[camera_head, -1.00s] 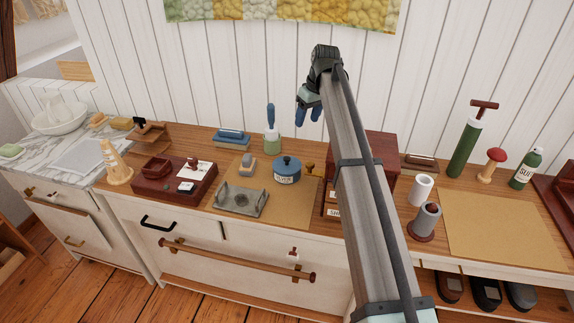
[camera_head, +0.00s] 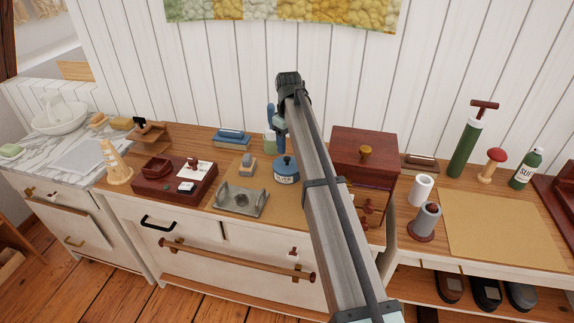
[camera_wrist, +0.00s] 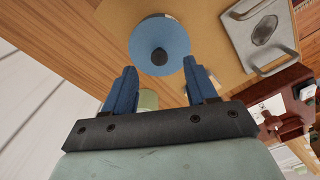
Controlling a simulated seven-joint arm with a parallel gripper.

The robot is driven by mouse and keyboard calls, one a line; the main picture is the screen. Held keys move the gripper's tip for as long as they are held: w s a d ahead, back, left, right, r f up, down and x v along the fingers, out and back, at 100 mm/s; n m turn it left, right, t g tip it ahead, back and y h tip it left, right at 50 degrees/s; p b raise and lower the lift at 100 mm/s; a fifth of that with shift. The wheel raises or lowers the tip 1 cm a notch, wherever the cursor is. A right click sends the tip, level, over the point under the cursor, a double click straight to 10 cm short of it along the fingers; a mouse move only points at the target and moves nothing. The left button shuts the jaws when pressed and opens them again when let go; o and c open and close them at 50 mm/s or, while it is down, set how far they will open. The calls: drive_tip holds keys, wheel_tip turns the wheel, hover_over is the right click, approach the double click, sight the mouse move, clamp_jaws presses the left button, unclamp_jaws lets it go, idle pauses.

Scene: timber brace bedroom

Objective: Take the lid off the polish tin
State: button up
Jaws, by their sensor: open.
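The polish tin (camera_head: 286,176) is a blue round pot with a white label, standing on a tan mat (camera_head: 262,196). Its blue lid (camera_head: 284,160) with a dark round knob sits on top. In the wrist view the lid (camera_wrist: 160,42) lies ahead of the fingertips, with its knob facing the camera. My gripper (camera_head: 279,136) is open and empty, above and close to the tin. In the wrist view my gripper's blue fingers (camera_wrist: 161,80) are spread wide, with the lid's knob in line with the gap between them. My arm hides part of the tin's right side.
A metal tray (camera_head: 241,199) lies in front of the tin. A green jar with a blue-handled brush (camera_head: 270,141) stands behind it. A dark red drawer cabinet (camera_head: 364,158) stands right of my arm. A red-brown tray (camera_head: 176,180) is at left.

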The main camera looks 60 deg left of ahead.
sight(287, 157)
drive_tip(key=shift+a+f, duration=0.2)
drive_tip(key=shift+f, duration=0.8)
drive_tip(key=shift+a+f, duration=0.15)
drive_tip(key=shift+f, duration=0.8)
drive_tip(key=shift+a+f, duration=0.2)
drive_tip(key=shift+f, duration=0.8)
drive_tip(key=shift+c, duration=0.3)
clamp_jaws()
